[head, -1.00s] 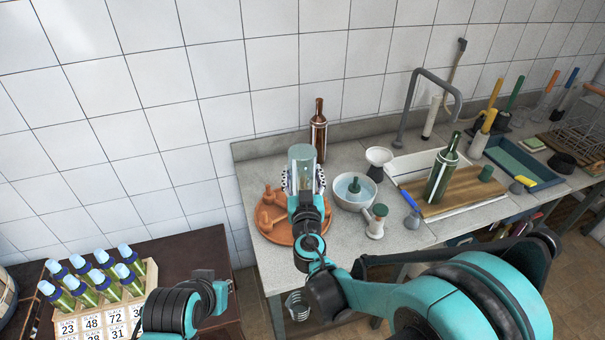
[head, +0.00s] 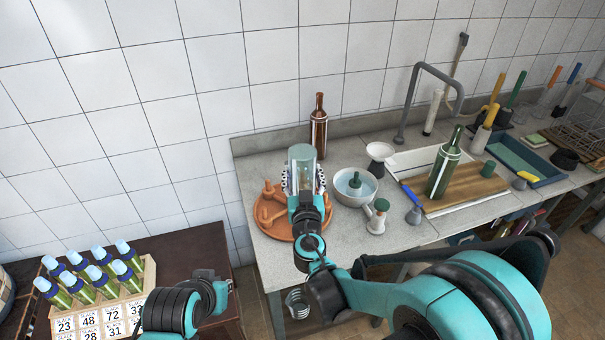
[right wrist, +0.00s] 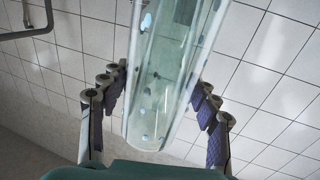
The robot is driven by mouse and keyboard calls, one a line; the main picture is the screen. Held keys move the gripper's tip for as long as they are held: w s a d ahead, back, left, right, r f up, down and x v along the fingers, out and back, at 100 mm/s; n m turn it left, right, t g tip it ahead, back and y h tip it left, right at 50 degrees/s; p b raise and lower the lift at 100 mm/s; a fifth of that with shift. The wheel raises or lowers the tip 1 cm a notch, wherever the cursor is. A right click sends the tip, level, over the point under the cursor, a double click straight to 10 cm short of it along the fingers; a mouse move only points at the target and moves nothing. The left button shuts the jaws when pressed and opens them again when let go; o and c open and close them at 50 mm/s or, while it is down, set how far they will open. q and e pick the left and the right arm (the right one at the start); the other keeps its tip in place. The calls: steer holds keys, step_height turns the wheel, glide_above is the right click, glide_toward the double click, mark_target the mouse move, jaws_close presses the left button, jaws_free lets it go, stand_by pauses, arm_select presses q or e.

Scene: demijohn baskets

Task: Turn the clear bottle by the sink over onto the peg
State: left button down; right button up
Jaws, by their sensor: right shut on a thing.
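The clear bottle (head: 302,160) stands upside down, its broad closed end up, above the round terracotta tray (head: 275,232). My right gripper (head: 304,185) is shut on it, with fingers on both sides. The right wrist view shows the clear bottle (right wrist: 165,90) between the fingers of the right gripper (right wrist: 160,105). Terracotta pegs (head: 268,190) rise from the tray to the left of the bottle. The bottle's neck and any peg under it are hidden by my gripper and arm. My left gripper (head: 215,288) is low at the left, its fingers unclear.
A brown bottle (head: 318,125) stands just behind the clear bottle. A white bowl (head: 350,199) and a green-topped stopper (head: 378,215) are close to its right. A green bottle (head: 443,165) stands on a wooden board (head: 478,184). A crate of capped bottles (head: 140,288) is at lower left.

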steer(key=shift+f, duration=0.35)
steer(key=o, duration=1.7)
steer(key=shift+c, duration=0.2)
steer(key=s, duration=1.2)
steer(key=shift+d, duration=0.35)
